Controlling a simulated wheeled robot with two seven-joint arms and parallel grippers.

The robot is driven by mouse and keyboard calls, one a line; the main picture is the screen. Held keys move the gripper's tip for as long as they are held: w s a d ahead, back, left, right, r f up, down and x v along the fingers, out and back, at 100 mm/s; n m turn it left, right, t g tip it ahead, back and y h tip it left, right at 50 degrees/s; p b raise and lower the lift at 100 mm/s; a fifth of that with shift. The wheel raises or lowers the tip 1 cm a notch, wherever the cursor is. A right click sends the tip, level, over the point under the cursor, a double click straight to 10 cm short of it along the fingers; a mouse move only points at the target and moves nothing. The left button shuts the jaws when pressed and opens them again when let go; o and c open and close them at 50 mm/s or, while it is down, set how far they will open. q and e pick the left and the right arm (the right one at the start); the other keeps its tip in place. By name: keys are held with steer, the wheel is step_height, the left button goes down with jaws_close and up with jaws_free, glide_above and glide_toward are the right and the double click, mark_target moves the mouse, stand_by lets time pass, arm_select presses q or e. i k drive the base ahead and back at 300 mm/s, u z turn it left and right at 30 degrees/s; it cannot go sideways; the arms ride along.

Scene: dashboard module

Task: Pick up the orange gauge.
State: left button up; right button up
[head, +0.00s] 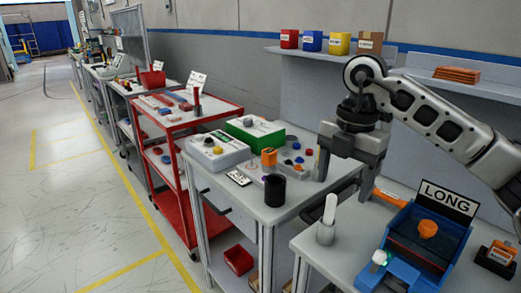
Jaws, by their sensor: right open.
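A flat orange piece (388,197) lies at the back of the near right table, partly hidden behind my right gripper's finger; it may be the orange gauge, but I cannot tell for sure. A round orange piece (428,229) sits in the blue tray (400,247) below the LONG sign (447,198). An upright orange piece (269,157) stands on the middle table. My right gripper (344,186) points down with its fingers apart and nothing visible between them, left of the flat orange piece. My left gripper is out of view.
A white cylinder in a grey holder (325,233) stands at the right table's left edge. A black cup (274,190) and a green-and-white box (256,134) are on the middle table. An orange block in a black holder (499,254) is at far right. A shelf with coloured bins (311,41) is behind.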

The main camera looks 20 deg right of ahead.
mark_target(269, 161)
steer(key=i, duration=1.15)
